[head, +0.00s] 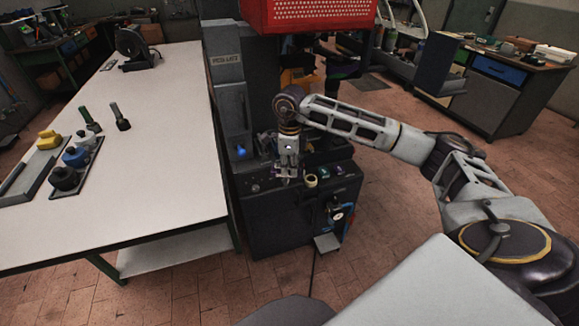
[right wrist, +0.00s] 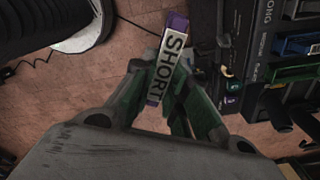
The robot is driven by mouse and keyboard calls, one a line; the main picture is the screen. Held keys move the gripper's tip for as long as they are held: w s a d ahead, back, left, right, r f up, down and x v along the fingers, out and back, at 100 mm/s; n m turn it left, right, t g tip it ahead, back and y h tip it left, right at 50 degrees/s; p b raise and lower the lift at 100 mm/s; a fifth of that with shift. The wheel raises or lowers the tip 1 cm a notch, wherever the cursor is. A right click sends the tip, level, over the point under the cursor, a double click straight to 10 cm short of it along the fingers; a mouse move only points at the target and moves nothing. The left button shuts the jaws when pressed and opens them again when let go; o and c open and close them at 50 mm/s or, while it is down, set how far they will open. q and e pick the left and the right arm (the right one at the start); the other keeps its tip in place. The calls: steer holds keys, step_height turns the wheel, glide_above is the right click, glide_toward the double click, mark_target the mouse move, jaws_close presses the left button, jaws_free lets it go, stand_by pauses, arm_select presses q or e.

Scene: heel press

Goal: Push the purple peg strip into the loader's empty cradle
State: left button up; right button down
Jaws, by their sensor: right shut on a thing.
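My right gripper (head: 288,178) is in front of the dark press in the head view. In the right wrist view, its green fingers (right wrist: 161,72) are closed around the purple peg strip (right wrist: 177,24), whose white label reads SHORT. The strip is held above the floor, to the left of the loader (right wrist: 240,50) and apart from it. The loader's dark face carries the word LONG, smaller lettering, and green (right wrist: 290,73) and blue (right wrist: 296,45) parts. I cannot tell which cradle is empty. My left gripper is not in view.
A long pale workbench (head: 160,130) stands left of the press, with blue, yellow and black-topped items and two upright tools on it. The press (head: 285,225) has a red perforated guard (head: 310,14) above. Brick floor is open to the right.

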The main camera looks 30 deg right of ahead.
steer(key=m, duration=0.6)
steer(key=shift+s+d, duration=0.1)
steer(key=shift+s, duration=0.05)
steer(key=m, duration=0.5)
steer(key=shift+s+m, duration=0.1)
steer(key=shift+m, duration=0.2)
steer(key=shift+m, duration=0.5)
steer(key=shift+r, duration=0.1)
